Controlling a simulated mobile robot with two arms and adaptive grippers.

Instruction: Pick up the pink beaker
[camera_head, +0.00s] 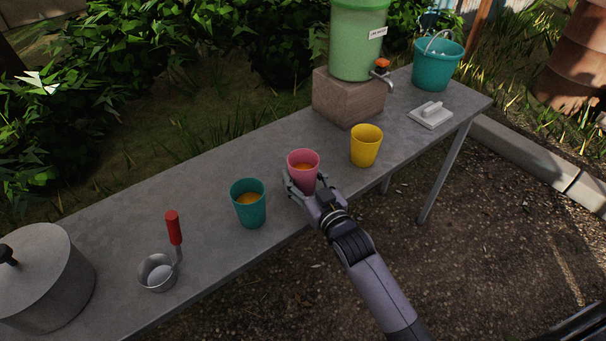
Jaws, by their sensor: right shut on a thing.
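My left gripper is not in view.
On the table (190,180), a teal beaker (250,213) stands left of the pink one and a yellow beaker (365,148) right.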

